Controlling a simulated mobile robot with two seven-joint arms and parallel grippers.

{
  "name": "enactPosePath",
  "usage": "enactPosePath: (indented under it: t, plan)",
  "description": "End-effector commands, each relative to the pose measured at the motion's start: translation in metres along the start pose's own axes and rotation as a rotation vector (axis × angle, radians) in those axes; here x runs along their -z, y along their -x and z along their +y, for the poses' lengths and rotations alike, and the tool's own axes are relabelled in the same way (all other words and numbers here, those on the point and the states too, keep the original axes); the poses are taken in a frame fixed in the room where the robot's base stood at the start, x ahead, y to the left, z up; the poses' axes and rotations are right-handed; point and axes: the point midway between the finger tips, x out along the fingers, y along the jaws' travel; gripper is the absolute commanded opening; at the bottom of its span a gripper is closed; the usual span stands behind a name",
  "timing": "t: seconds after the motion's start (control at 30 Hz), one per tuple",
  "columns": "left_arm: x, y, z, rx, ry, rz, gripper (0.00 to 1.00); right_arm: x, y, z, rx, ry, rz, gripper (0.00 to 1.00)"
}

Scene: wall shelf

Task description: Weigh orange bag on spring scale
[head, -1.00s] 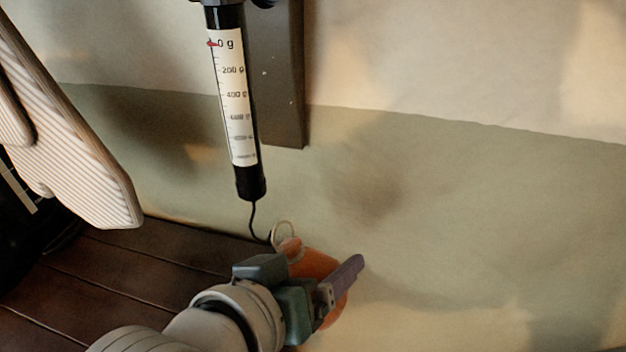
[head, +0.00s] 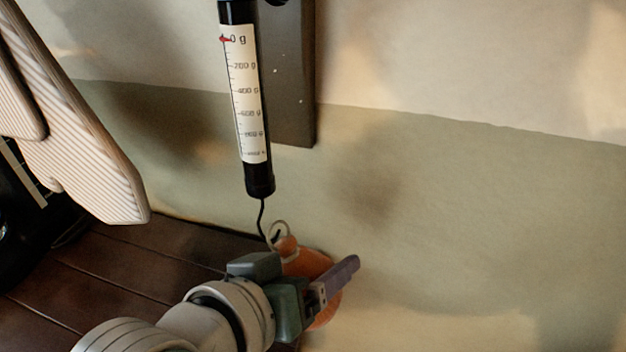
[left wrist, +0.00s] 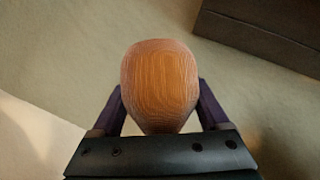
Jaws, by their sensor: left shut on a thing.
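The spring scale (head: 247,100) hangs upright in front of a dark board, slightly tilted, with its red pointer at 0 g. Its thin black hook (head: 262,218) hangs below the tube. The orange bag (head: 322,318) is partly hidden behind my left gripper (head: 335,285), which is shut on it. The bag also fills the middle of the left wrist view (left wrist: 160,85), between the two fingers. A pale loop (head: 280,229) stands up from the bag's neck, right at the hook's lower end. I cannot tell whether the hook passes through the loop. My right gripper is not in view.
The dark board (head: 290,90) is fixed on the wall behind the scale. A dark plank surface (head: 120,275) lies at lower left. A pale ribbed object (head: 95,165) stands at the left, with a black object (head: 20,230) beside it. The wall to the right is bare.

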Motion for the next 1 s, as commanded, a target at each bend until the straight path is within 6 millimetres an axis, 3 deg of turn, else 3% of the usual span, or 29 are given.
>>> enactPosePath:
  t: [1.0]
  plan:
    - [-0.0083,-0.0068,-0.0115,-0.001,0.0,0.004,0.0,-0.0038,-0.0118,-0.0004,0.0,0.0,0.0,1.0]
